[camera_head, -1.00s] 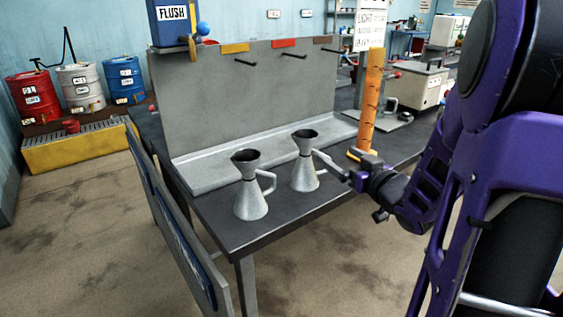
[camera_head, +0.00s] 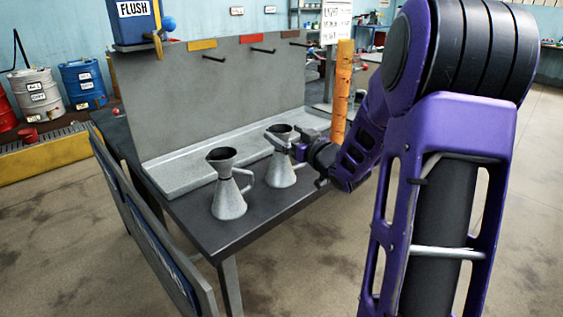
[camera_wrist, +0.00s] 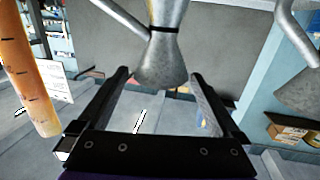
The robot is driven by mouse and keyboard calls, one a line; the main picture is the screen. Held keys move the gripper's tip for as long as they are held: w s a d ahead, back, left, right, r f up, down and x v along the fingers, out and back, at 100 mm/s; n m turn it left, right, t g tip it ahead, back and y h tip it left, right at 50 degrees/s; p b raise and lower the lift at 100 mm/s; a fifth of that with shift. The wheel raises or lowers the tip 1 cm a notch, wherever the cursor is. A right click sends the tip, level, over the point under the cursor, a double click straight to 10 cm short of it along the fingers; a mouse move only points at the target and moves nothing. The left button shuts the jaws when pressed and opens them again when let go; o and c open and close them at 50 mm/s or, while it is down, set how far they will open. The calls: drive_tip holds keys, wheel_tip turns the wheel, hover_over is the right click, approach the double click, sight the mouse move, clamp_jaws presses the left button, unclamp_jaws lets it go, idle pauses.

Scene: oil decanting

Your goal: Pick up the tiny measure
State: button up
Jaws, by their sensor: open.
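Two grey metal measures with funnel mouths, dark neck bands and side handles stand upright on the dark bench. They look alike, and I cannot read which is the tiny one. The left measure (camera_head: 230,187) is free. The right measure (camera_head: 281,170) has my gripper (camera_head: 288,145) at its upper part, partly hiding its neck. In the wrist view, which looks upside down, this measure (camera_wrist: 162,58) shows with its funnel mouth between the tips of my open gripper (camera_wrist: 161,78). The other measure (camera_wrist: 303,88) is at the right edge there. Whether a finger touches is unclear.
An orange graduated column (camera_head: 342,95) stands close behind my wrist. A grey back panel (camera_head: 215,105) with hooks and a raised ledge (camera_head: 190,170) lies behind the measures. The bench's front strip (camera_head: 250,228) is clear.

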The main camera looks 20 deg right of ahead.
sight(275, 125)
drive_tip(key=shift+x, duration=2.9)
clamp_jaws()
